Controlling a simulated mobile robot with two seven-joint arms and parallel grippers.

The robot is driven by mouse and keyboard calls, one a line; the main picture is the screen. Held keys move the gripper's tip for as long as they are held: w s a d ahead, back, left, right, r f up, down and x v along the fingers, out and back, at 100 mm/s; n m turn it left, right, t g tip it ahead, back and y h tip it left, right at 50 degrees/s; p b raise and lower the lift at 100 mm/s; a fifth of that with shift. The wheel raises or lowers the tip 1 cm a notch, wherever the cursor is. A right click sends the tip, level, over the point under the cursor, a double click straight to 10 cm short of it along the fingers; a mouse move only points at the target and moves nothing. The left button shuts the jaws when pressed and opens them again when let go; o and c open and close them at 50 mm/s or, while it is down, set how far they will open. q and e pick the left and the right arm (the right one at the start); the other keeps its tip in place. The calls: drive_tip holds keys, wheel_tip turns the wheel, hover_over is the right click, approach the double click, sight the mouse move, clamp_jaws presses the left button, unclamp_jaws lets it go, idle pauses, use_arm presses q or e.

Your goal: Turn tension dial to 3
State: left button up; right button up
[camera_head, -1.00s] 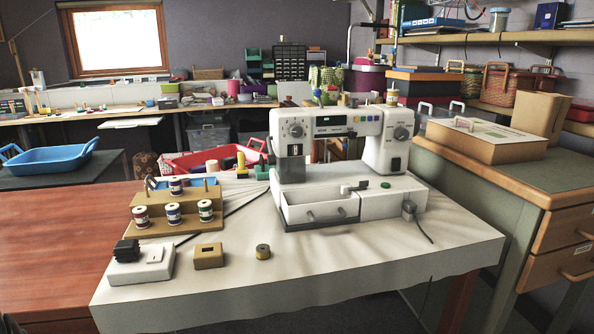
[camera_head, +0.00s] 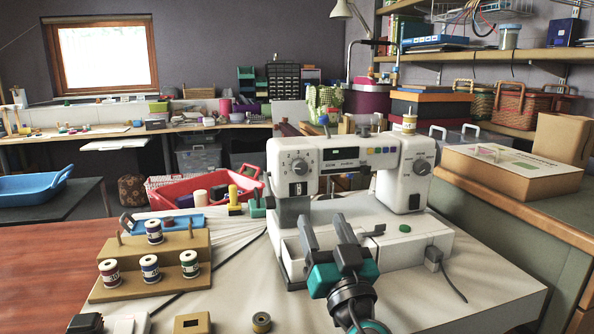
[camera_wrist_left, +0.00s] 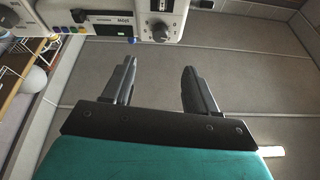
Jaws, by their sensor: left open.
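The white sewing machine (camera_head: 345,158) stands on the cloth-covered table. A round numbered dial (camera_head: 299,167) is on the front of its left head, and a second dial (camera_head: 421,168) is on its right column. The setting cannot be read. My left gripper (camera_head: 326,228) is open and empty, in front of and below the machine's display, to the right of and below the numbered dial. In the left wrist view, my left gripper (camera_wrist_left: 158,68) has its fingers apart, with a dial (camera_wrist_left: 160,31) beyond the tips. My right gripper is not in view.
A wooden stand (camera_head: 150,265) with several thread spools is to the left. A small tan block (camera_head: 192,323) and a loose spool (camera_head: 261,322) lie at the front. A red basket (camera_head: 205,182) is behind the table. My left arm covers part of the machine's base drawer.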

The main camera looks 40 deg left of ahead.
sight(301, 171)
use_arm(q)
drive_tip(key=p+x, duration=0.1)
drive_tip(key=x, duration=1.1)
drive_tip(key=shift+w+r, duration=0.1)
drive_tip(key=shift+w+a+r+p, duration=0.2)
drive_tip(key=shift+w+a+p, duration=0.1)
drive_tip(key=shift+w+a, duration=0.2)
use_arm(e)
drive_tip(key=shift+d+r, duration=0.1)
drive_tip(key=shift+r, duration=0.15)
use_arm(q)
drive_tip(key=shift+c, duration=0.3)
drive_tip(key=shift+s, duration=0.1)
drive_tip(key=c, duration=1)
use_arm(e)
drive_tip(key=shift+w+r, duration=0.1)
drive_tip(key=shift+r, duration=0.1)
use_arm(q)
drive_tip(key=shift+m, duration=0.3)
